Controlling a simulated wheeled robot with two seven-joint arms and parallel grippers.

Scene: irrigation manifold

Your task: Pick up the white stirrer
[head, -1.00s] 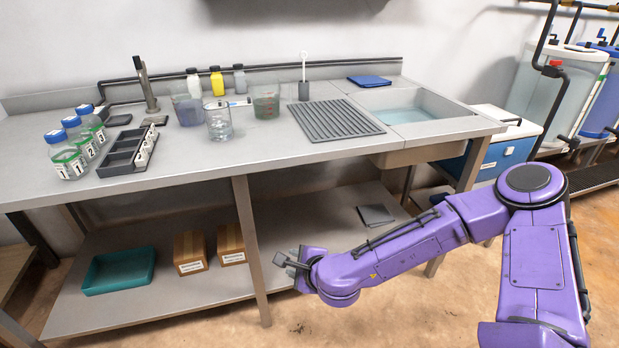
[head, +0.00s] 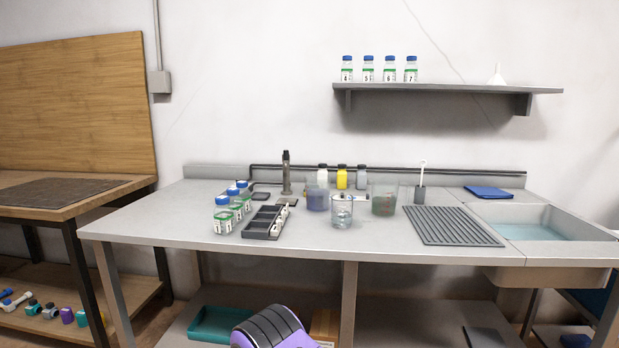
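A thin white rod with a small wider top (head: 422,172), which looks like the white stirrer, stands upright in a small dark grey holder (head: 419,194) at the back of the steel bench (head: 300,245). Its lower end is hidden in the holder. Neither of my grippers shows in the head view. Only a purple and dark part of my own body shows at the bottom edge, below the bench top.
Beakers (head: 342,212) stand left of the holder, with a ribbed drain mat (head: 452,226) in front and a sink (head: 535,228) at right. Numbered bottles (head: 222,216) and a black tray (head: 264,222) are at left. A wall shelf (head: 445,88) hangs above.

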